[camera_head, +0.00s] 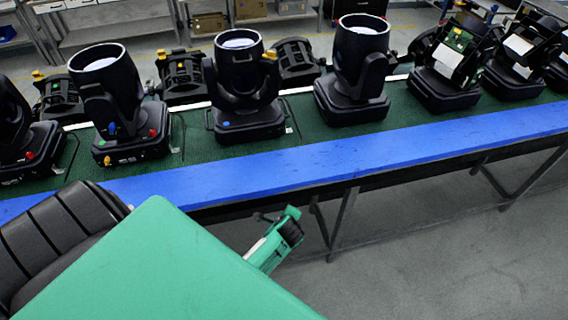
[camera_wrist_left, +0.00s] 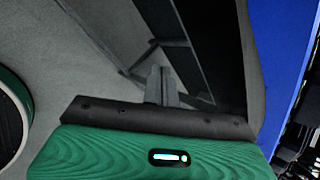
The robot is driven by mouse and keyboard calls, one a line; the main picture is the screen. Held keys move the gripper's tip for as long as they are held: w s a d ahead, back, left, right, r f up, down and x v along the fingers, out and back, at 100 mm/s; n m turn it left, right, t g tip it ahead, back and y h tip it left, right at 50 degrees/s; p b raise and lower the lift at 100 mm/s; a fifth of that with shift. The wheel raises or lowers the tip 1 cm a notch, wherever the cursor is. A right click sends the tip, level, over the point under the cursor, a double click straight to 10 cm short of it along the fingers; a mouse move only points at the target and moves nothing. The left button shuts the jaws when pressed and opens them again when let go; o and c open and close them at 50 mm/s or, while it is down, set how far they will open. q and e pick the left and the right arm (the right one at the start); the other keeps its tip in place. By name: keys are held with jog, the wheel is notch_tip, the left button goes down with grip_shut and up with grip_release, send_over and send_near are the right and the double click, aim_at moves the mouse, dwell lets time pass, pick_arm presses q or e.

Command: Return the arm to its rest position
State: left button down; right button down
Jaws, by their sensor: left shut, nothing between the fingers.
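My left gripper shows in the left wrist view (camera_wrist_left: 161,84), with its two grey fingers together and nothing between them. It points over grey floor beside the dark underside and legs of a bench. In the head view my large green arm link covers the lower left, and a small green and black part of mine sticks out past it, in front of the bench's blue edge. The fingers cannot be made out there. My left gripper touches none of the par cans. My right gripper is not in view.
A long bench with a green top and blue front edge (camera_head: 340,160) crosses the head view. Several black par cans (camera_head: 247,85) stand along it, some at right with open housings (camera_head: 448,60). Shelves with boxes are behind. Grey floor (camera_head: 440,260) at the lower right is clear.

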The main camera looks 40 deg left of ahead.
pick_arm(q)
jog(key=shift+n+h, duration=0.3)
jog(key=shift+h, duration=0.1)
jog(key=shift+s+d+f, duration=0.1)
jog(key=shift+s+f, duration=0.05)
jog(key=shift+f, duration=0.55)
jog(key=shift+s+d+f, duration=0.1)
jog(key=shift+s+f, duration=0.1)
jog(key=shift+f, duration=0.45)
jog(key=shift+s+d+f, duration=0.1)
jog(key=shift+s+f, duration=0.05)
jog(key=shift+f, duration=0.55)
